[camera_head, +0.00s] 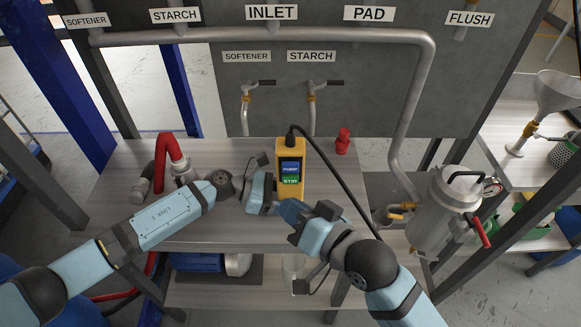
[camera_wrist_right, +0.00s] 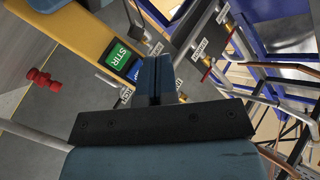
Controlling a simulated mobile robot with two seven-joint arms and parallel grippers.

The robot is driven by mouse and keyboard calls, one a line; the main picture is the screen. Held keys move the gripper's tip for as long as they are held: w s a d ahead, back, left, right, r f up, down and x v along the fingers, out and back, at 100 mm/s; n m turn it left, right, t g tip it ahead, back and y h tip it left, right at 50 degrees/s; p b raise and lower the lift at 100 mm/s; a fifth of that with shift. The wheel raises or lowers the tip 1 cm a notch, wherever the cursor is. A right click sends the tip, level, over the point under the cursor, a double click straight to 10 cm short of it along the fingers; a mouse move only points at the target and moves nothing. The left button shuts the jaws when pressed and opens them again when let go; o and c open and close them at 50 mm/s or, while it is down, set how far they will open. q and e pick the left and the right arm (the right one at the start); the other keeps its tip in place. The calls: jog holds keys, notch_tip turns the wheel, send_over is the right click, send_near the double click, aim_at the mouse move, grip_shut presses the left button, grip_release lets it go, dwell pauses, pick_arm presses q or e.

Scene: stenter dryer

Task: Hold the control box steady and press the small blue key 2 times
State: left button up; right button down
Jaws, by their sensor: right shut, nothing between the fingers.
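The yellow control box (camera_head: 297,154) stands upright over the middle of the table, with a black cable from its top. Its face has a blue key (camera_head: 290,168) marked PUMP above a green STIR key (camera_head: 290,181). My left gripper (camera_head: 270,192) is at the box's lower left side; I cannot make out its fingers' grip. My right gripper (camera_head: 283,205) is shut and empty, with its tips just in front of the box's lower face. In the right wrist view, the shut fingers (camera_wrist_right: 154,78) are close beside the green key (camera_wrist_right: 119,56); contact is unclear.
A red knobbed part (camera_head: 343,141) stands behind the box to the right. A metal canister (camera_head: 440,205) with valves is at right. Labelled pipes and taps (camera_head: 312,92) line the back panel. The cable hangs near my right arm.

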aim_at(290, 167)
dwell(0.8)
jog(key=s, duration=0.3)
jog(key=shift+s, duration=0.4)
jog(key=shift+w, duration=0.1)
jog(key=w, duration=0.8)
jog(key=shift+w, duration=0.3)
jog(key=shift+w, duration=0.1)
dwell(1.6)
jog(key=shift+w, duration=0.35)
